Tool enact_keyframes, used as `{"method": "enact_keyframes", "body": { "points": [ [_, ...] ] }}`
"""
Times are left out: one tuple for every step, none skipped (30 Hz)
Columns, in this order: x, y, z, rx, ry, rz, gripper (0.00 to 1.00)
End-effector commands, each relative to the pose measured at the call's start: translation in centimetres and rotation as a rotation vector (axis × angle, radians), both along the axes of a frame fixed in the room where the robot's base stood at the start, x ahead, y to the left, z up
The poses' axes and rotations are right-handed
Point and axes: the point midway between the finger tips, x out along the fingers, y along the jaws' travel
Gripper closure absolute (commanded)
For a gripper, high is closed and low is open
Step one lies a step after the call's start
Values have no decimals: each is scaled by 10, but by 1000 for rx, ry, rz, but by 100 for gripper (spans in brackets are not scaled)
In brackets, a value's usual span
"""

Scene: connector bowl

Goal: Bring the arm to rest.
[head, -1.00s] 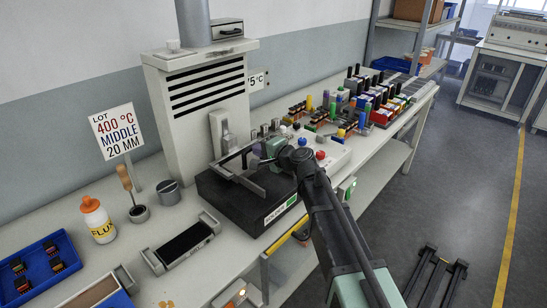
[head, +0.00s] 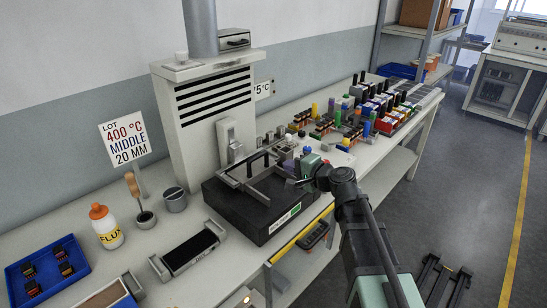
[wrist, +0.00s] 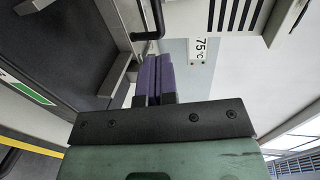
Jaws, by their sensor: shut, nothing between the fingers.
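My gripper (head: 289,166) is above the right end of the black fixture block (head: 240,215), at the end of my arm reaching in from the lower right. In the wrist view its two purple fingers (wrist: 153,78) lie side by side, shut, with nothing seen between them. The block carries grey metal rails (head: 250,178) and has a green and white label on its front. The wrist view shows the block's dark top to the left of the fingers. I cannot tell the exact gap between the gripper and the block.
A vented white tower (head: 205,105) stands behind the block. A flux bottle (head: 106,226), a grey cup (head: 174,200), a black-topped unit (head: 188,249) and a blue tray (head: 45,272) are at left. Colourful connectors (head: 385,108) crowd the back right.

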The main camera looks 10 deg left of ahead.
Motion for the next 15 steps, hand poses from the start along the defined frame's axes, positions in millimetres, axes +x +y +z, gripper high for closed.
{"method": "enact_keyframes", "body": {
  "points": [
    [-8,-8,4,0,0,-2,100],
    [-10,-12,4,0,0,-2,100],
    [-13,-15,5,0,0,-2,100],
    [-14,-17,5,0,0,0,100],
    [-15,-19,5,-1,1,0,100],
    [-16,-20,5,-1,1,0,100],
    [-16,-21,5,-1,1,0,100],
    [-16,-21,5,-1,1,0,100],
    [-17,-20,5,-3,-2,6,100],
    [-19,-19,3,-13,-4,22,100],
    [-22,-17,-1,-45,-6,49,100],
    [-31,-16,-10,-114,-6,94,100],
    [-40,-16,-20,-184,-2,136,100],
    [-52,-18,-32,-269,5,187,100],
    [-72,-26,-49,-402,25,257,100]
  ]
}}
